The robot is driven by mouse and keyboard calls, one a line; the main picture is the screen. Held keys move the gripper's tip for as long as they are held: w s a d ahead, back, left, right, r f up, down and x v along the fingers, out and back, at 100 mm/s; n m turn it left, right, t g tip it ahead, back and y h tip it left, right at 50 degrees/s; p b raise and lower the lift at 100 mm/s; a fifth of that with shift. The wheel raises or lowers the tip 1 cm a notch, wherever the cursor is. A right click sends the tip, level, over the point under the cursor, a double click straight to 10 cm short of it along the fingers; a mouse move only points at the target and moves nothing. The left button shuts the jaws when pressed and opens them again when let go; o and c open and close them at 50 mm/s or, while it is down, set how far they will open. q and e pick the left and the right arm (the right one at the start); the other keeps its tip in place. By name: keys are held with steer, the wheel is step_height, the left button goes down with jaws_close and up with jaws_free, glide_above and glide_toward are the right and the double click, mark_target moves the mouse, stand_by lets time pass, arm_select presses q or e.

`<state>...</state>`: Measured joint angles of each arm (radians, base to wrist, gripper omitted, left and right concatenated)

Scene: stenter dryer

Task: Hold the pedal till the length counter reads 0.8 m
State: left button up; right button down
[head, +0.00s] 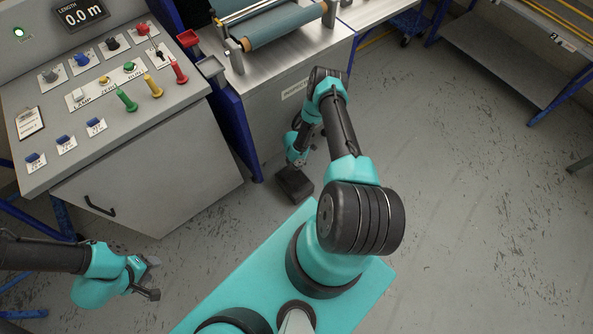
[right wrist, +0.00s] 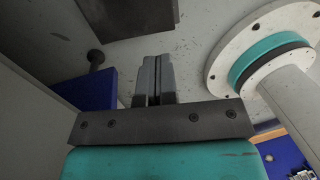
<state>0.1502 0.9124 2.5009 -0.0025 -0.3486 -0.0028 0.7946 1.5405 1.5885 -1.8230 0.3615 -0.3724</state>
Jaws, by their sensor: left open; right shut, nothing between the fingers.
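The length counter (head: 82,14) on the console reads 0.0 m. A dark, box-shaped pedal (head: 294,186) lies on the floor in front of the machine. A dark slab (right wrist: 125,14), apparently the pedal, shows at the top of the right wrist view. My right gripper (right wrist: 157,58) is shut and empty, its fingers pointing towards the slab with floor showing between them. In the head view my right wrist hangs just above the pedal; I cannot tell there whether it touches. My left gripper (head: 153,278) is open and empty, low in front of the console.
The grey console (head: 150,190) carries several coloured knobs, levers and switches, and a lit green lamp (head: 18,32). A roll of teal cloth (head: 280,25) sits on the machine at the back. A blue leg (head: 235,125) stands left of the pedal. Open floor (head: 460,200) lies to the right.

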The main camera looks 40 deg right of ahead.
mark_target(300, 182)
steer(key=shift+f, duration=0.1)
stand_by(0.3)
steer(key=f, duration=0.4)
steer(key=s+f, duration=0.1)
steer(key=f, duration=0.4)
steer(key=s+f, duration=0.1)
steer(key=f, duration=0.3)
steer(key=shift+s+a+f, duration=0.1)
steer(key=shift+s+f, duration=0.1)
steer(key=shift+f, duration=0.15)
